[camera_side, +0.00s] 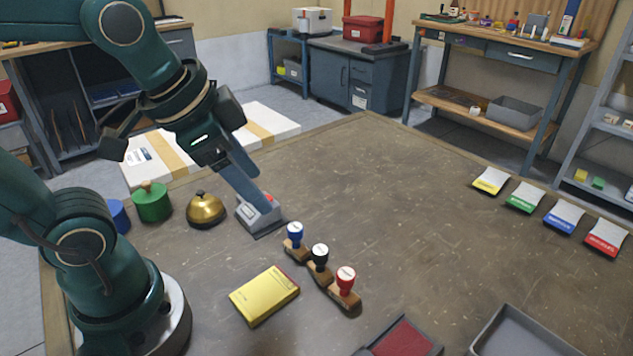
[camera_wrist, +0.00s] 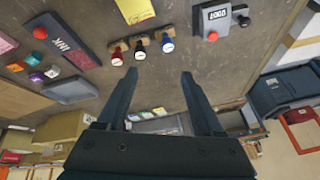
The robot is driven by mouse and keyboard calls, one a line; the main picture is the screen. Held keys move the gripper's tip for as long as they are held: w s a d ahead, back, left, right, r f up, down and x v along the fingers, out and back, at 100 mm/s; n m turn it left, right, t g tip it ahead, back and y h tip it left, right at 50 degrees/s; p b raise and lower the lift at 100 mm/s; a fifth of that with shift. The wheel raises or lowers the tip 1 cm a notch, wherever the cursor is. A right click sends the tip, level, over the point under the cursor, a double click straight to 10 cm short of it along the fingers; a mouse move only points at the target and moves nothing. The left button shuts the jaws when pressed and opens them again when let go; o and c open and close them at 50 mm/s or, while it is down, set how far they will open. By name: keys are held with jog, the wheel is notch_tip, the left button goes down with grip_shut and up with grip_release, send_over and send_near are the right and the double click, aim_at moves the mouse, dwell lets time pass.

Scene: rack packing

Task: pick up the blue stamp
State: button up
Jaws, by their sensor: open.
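The blue stamp (camera_side: 294,233) has a blue knob on a wooden base and stands upright on the table. It is the far end of a row with a black stamp (camera_side: 320,255) and a red stamp (camera_side: 346,280). In the wrist view the blue stamp (camera_wrist: 167,42) is at the right end of the row, beyond the fingertips. My gripper (camera_side: 262,205) is above the table to the left of the blue stamp, in front of a grey device with a red button. In the wrist view my gripper (camera_wrist: 158,73) is open, with nothing between its fingers.
The grey device (camera_wrist: 213,22) stands close to the stamps. A brass bell (camera_side: 205,210), green pot (camera_side: 152,202) and yellow box (camera_side: 264,295) are nearby. An ink pad (camera_side: 402,338) and grey tray (camera_side: 525,332) lie at the front. The table's middle is clear.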

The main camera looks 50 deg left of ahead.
aim_at(295, 227)
jog(key=w+f+m+g, duration=0.1)
jog(key=w+f, duration=0.1)
jog(key=f, duration=0.1)
jog(key=w+a+f+m+g, duration=0.1)
jog(key=w+f+g, duration=0.1)
jog(key=w+f, duration=0.1)
jog(key=w+f+m+g, duration=0.1)
jog(key=w+f+g, duration=0.1)
jog(key=f, duration=0.2)
jog(key=shift+w+a+f+m, duration=0.15)
jog(key=shift+w+a+m, duration=0.15)
jog(key=shift+a+m, duration=0.1)
jog(key=shift+s+f, duration=0.1)
jog(key=shift+f, duration=2.6)
grip_shut()
